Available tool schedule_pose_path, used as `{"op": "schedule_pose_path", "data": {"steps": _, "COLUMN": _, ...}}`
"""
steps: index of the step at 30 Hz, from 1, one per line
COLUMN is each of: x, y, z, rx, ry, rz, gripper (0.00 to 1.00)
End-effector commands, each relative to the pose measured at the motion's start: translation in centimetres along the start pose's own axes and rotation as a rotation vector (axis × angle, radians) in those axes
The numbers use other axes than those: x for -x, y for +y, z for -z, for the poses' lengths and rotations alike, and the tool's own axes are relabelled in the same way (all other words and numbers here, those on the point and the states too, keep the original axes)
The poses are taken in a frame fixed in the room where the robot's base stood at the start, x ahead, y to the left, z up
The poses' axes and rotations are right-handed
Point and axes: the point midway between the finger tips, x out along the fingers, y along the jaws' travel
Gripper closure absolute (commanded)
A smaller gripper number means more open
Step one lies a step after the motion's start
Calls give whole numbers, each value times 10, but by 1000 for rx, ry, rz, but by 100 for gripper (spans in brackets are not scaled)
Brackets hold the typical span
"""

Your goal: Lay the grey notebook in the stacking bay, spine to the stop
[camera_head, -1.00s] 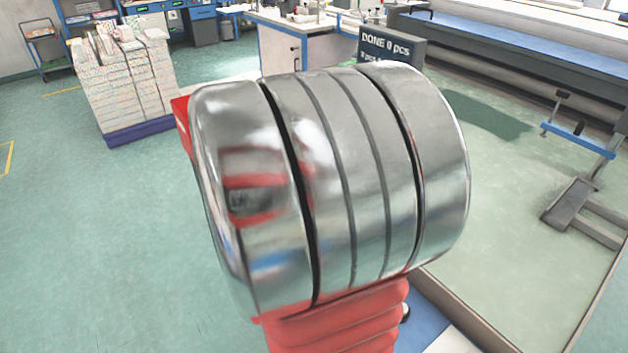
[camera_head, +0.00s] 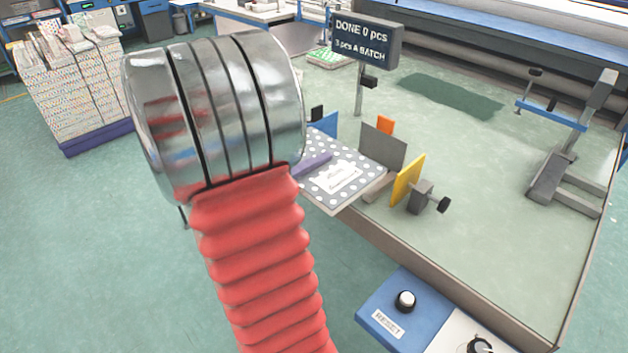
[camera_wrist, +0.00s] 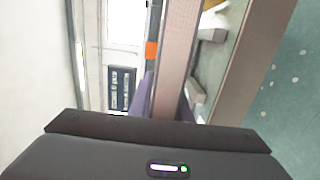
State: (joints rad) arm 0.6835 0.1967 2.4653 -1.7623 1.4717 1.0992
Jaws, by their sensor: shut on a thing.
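The grey notebook (camera_head: 334,188), with white dots and a white label, lies roughly flat at the near left of the stacking bay, beside its upright grey plate (camera_head: 383,146). Yellow (camera_head: 408,181), blue (camera_head: 325,124) and orange (camera_head: 385,124) plates stand around the bay. My gripper shows as a purple finger on the notebook's left part in the head view; the rest is hidden by my arm. In the wrist view my gripper (camera_wrist: 166,98) is shut on the notebook (camera_wrist: 178,50), seen edge-on between the purple fingers. I cannot tell its spine side or whether it touches the bay.
A sign reading DONE 0 pcs (camera_head: 365,42) stands on a post behind the bay. A blue control box (camera_head: 385,320) with knobs is at the table's near edge. A stack of booklets (camera_head: 75,95) stands at the far left.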

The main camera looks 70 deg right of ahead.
Motion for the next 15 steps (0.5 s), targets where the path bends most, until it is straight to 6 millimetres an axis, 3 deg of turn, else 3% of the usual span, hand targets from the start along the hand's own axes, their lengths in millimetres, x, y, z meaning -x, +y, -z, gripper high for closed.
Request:
{"op": "schedule_pose_path", "data": {"steps": 6, "x": 2, "y": -35, "z": -1, "rx": 2, "ry": 5, "rz": -2, "gripper": 100}}
{"op": "schedule_pose_path", "data": {"steps": 15, "x": 4, "y": -48, "z": -1, "rx": -4, "ry": 12, "rz": -3, "gripper": 100}}
